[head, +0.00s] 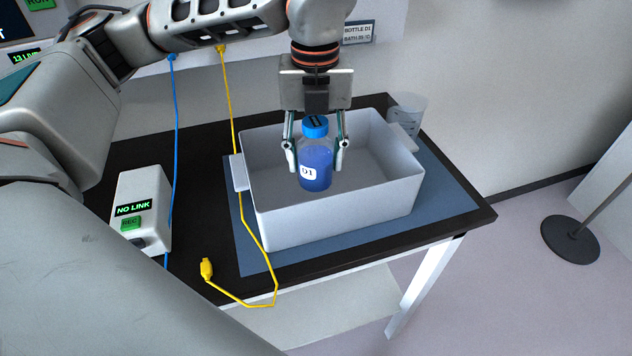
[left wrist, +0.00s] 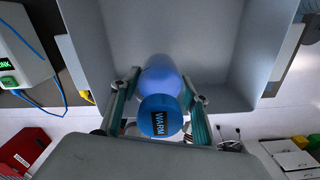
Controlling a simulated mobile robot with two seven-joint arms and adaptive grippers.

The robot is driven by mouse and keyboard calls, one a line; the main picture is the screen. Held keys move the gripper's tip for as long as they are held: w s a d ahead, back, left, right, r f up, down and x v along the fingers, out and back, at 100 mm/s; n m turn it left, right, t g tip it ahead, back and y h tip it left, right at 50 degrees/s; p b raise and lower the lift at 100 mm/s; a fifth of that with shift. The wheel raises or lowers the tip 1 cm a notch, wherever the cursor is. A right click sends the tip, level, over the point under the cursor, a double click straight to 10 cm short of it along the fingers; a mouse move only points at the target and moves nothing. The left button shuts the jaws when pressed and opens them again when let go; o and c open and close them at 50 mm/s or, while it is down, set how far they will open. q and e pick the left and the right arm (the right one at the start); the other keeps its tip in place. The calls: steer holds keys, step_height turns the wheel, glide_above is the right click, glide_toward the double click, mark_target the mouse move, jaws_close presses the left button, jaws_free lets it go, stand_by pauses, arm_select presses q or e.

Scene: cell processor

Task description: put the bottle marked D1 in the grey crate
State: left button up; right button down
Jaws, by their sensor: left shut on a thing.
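The bottle marked D1 (head: 316,165) is clear with blue liquid, a blue cap and a white D1 label. In the left wrist view the bottle's cap (left wrist: 160,117) bears a label reading WARM. My left gripper (head: 317,148) is shut on the bottle, with a finger on either side, and holds it upright. The grey crate (head: 335,221) stands on a blue mat on the dark table. The bottle appears over or inside the crate's opening; whether it touches the crate floor cannot be told. The crate's inside also shows in the left wrist view (left wrist: 210,45). My right gripper is not in view.
A white box (head: 142,212) reading NO LINK stands left of the crate. A yellow cable (head: 262,240) runs past the crate's left side to a plug at the table front. A clear beaker (head: 407,110) stands behind the crate's right corner.

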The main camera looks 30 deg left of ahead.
mark_target(315, 121)
arm_select(q)
steer(key=shift+f, duration=3.5)
steer(key=shift+f, duration=0.2)
steer(key=o, duration=1.6)
step_height(315, 121, up, 12)
steer(key=shift+r, duration=0.2)
